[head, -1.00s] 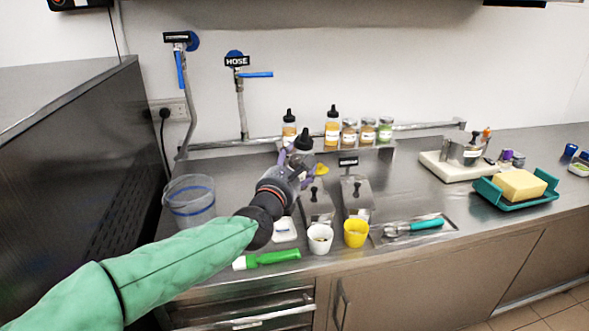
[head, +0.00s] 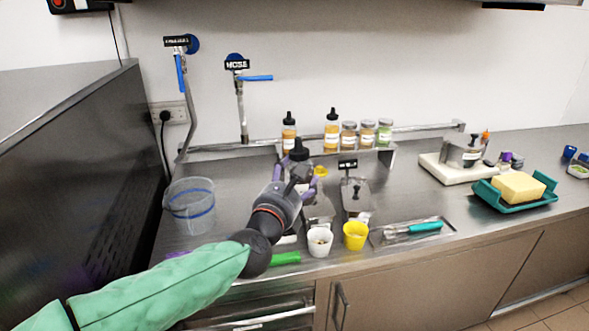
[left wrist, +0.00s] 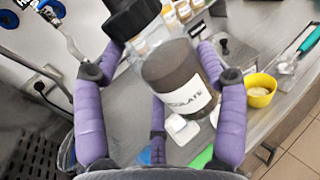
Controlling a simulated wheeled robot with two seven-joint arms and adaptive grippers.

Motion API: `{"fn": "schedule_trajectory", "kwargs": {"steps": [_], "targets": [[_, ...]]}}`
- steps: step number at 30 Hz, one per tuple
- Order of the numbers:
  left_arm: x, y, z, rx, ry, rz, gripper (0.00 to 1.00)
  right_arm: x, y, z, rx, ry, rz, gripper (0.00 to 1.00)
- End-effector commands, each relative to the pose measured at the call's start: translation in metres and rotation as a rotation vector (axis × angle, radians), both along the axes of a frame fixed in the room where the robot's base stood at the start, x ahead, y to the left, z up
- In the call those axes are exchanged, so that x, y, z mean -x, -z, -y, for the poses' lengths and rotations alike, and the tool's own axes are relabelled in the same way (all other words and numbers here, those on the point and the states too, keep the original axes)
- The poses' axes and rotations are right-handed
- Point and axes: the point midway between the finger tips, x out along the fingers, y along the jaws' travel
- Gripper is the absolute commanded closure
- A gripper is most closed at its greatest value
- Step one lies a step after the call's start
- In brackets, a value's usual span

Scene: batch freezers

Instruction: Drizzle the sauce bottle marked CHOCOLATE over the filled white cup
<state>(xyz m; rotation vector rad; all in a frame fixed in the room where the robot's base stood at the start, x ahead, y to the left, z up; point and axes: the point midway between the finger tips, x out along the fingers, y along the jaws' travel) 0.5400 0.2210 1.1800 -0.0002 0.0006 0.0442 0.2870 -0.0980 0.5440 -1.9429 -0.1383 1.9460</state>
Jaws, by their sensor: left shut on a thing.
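The sauce bottle with a black cap and dark brown contents (left wrist: 180,75) is in my left gripper; its label reads "...OLATE" in the left wrist view. In the head view its black cap (head: 299,150) shows above my left gripper (head: 300,180), which hides most of the body. The bottle looks roughly upright, above the counter behind the cups. The purple fingers (left wrist: 160,85) are closed around it. The filled white cup (head: 320,243) stands near the counter's front edge, just right of my left wrist. My right gripper is not in view.
A yellow cup (head: 355,237) stands right of the white cup. A tray with a teal-handled scoop (head: 412,231) lies to the right. A clear bucket (head: 189,205) stands left. Bottles and jars line the back shelf (head: 368,150).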

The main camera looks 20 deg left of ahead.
Motion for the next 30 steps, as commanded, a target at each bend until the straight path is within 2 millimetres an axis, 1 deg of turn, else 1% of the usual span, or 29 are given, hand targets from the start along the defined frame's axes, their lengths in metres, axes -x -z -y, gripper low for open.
{"fn": "schedule_trajectory", "kwargs": {"steps": [1, 11, 21, 25, 30], "targets": [[0.007, -0.004, 0.003, 0.002, 0.001, 0.004, 0.67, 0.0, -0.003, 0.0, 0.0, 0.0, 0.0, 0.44], [0.046, -0.004, 0.019, 0.001, 0.002, 0.003, 0.67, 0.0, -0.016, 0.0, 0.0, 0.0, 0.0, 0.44], [0.084, -0.004, 0.035, 0.001, 0.002, 0.004, 0.67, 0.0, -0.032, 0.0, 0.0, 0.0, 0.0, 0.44], [0.089, -0.002, 0.036, 0.002, 0.0, 0.003, 0.67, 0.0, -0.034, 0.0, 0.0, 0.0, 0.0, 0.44], [0.09, -0.001, 0.036, 0.001, -0.001, 0.002, 0.67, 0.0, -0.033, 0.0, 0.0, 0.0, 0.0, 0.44]]}}
